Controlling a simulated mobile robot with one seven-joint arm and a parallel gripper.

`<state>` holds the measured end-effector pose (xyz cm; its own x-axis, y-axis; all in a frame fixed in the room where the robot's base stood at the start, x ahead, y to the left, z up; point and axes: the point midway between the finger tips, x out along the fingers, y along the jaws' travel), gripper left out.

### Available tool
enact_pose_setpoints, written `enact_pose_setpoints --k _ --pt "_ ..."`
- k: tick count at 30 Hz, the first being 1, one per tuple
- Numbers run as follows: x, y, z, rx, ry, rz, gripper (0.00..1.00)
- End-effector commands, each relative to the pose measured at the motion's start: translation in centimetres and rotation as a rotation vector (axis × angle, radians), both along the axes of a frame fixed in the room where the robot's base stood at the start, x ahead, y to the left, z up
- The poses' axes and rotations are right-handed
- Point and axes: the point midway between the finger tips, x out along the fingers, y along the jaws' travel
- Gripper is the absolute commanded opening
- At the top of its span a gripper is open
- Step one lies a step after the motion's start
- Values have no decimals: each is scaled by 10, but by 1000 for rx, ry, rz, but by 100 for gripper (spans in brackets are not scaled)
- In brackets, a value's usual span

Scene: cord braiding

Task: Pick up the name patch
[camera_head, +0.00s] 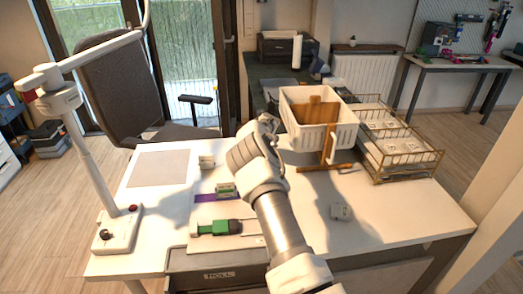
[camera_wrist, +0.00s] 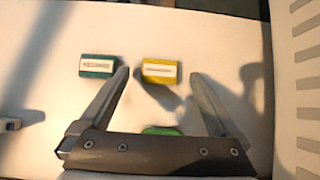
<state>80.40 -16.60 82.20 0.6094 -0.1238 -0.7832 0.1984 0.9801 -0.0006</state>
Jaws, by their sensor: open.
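My gripper (camera_wrist: 160,76) is open and empty, with its fingers spread above the white table. In the wrist view, a small yellow block with a white printed label (camera_wrist: 160,71) lies beyond and between the fingertips. A dark green block with a white label (camera_wrist: 97,66) lies to its left, outside the left finger. The print is too small to read, so I cannot tell which is the name patch. A bright green piece (camera_wrist: 162,130) is partly hidden behind the gripper body. In the head view, my gripper (camera_head: 257,140) is over the table near a small pale block (camera_head: 207,162).
A white crate (camera_head: 320,134) stands on the right, with wire trays (camera_head: 405,160) beside it. A green labelled block (camera_head: 226,189) and a green-and-black tool (camera_head: 222,228) lie left of my arm. The front right is mostly clear.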

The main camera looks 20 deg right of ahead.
Motion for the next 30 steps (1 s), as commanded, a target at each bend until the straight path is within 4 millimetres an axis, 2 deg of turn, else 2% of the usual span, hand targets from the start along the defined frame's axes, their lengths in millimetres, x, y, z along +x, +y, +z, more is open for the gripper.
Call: enact_pose_setpoints --k 6,14,28,30 --pt "7 -1 -10 1 0 0 98" --pt "7 -1 -10 2 0 -1 96" --pt "7 -1 -10 1 0 0 11" --pt "7 -1 -10 1 0 0 10"
